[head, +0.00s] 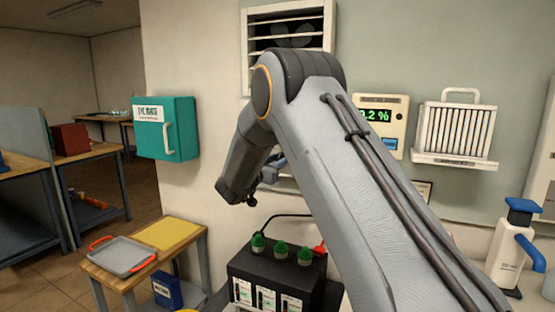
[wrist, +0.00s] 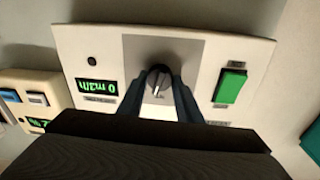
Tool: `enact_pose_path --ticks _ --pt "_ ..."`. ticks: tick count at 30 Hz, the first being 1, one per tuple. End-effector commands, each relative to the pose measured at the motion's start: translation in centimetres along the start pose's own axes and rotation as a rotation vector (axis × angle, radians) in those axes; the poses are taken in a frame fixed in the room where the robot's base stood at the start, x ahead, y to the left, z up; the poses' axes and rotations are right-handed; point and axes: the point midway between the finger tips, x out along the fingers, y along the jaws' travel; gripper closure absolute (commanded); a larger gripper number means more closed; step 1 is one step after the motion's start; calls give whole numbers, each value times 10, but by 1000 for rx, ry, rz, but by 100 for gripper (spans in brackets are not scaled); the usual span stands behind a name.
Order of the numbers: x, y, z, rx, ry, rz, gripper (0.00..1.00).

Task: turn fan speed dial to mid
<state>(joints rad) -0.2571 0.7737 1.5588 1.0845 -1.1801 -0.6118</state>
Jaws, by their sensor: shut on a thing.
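The fan speed dial (wrist: 159,77) is a dark round knob on a grey plate in the middle of a pale control panel (wrist: 85,45). A pale mark on the knob points toward the bottom of the wrist view. My gripper (wrist: 158,92) is shut on the dial, with one dark finger on each side. The panel's lettering is upside down in this view, and its display (wrist: 97,87) reads 0 m3/h. In the head view my gripper (head: 271,173) is at the wall, partly behind my arm, which hides the dial.
A green rocker switch (wrist: 230,87) sits beside the dial. A louvred fan vent (head: 288,25) is above my arm. A percent meter (head: 394,140) and a white rack (head: 455,130) hang to the right. A teal cabinet (head: 180,128) hangs left. A black battery (head: 275,272) stands below.

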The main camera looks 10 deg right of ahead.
Motion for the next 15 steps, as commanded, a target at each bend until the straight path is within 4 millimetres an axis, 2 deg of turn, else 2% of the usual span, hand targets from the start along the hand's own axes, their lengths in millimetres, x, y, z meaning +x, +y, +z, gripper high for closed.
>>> enact_pose_path --ticks 6,15 --pt "0 2 2 -148 8 -5 91" --pt "0 2 2 -258 15 -10 91"
